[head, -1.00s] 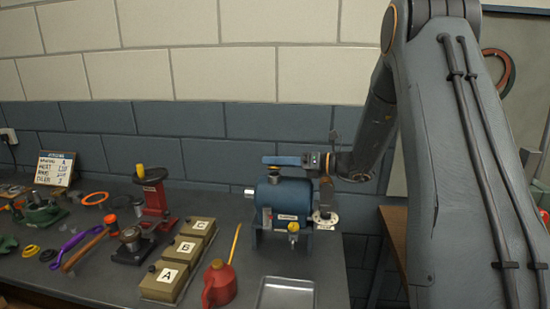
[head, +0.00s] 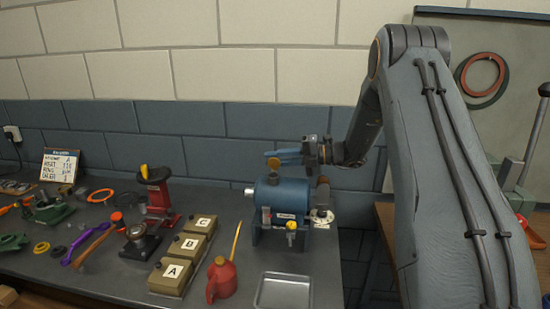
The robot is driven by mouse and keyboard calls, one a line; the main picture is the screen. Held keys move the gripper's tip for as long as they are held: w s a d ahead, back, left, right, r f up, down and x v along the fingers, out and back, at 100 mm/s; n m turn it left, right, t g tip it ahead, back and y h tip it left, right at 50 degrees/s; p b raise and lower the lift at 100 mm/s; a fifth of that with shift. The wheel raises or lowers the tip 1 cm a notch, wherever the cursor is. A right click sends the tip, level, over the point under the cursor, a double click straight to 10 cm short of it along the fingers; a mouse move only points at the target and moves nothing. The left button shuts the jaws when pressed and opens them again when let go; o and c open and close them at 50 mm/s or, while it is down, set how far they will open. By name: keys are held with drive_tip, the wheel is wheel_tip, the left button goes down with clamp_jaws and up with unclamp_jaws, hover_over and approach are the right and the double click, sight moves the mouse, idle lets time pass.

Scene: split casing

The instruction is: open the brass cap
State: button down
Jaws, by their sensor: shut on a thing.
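The blue casing (head: 286,198) stands on the bench at centre, a horizontal cylinder on feet. The brass cap (head: 273,162) shows as a small round disc at its top, turned up with its face towards me. Whether its lower edge still touches the casing is too small to tell. My gripper (head: 272,157) reaches in from the right with blue fingers just above the casing. It is shut on the brass cap, whose upper edge is at the fingertips.
A red oil can (head: 222,282) and a metal tray (head: 284,291) stand in front. Lettered boxes (head: 186,252) and a red press (head: 158,193) are to the left. Tools and rings lie farther left. A pipe with a pale flange (head: 321,213) is at the casing's right.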

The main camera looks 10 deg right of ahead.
drive_tip(key=shift+w+d+f+m+g, duration=0.2)
drive_tip(key=shift+w+m+g, duration=0.1)
drive_tip(key=shift+m, duration=0.6)
drive_tip(key=shift+w+d+f+m+g, duration=0.1)
drive_tip(key=shift+w+f+m+g, duration=0.15)
drive_tip(key=shift+m, duration=0.65)
drive_tip(key=c, duration=1.7)
unclamp_jaws()
drive_tip(key=b+v, duration=0.3)
drive_tip(key=v, duration=0.4)
drive_tip(key=shift+d+f+b, duration=0.1)
drive_tip(key=shift+d+b, duration=0.2)
drive_tip(key=shift+s+d, duration=0.1)
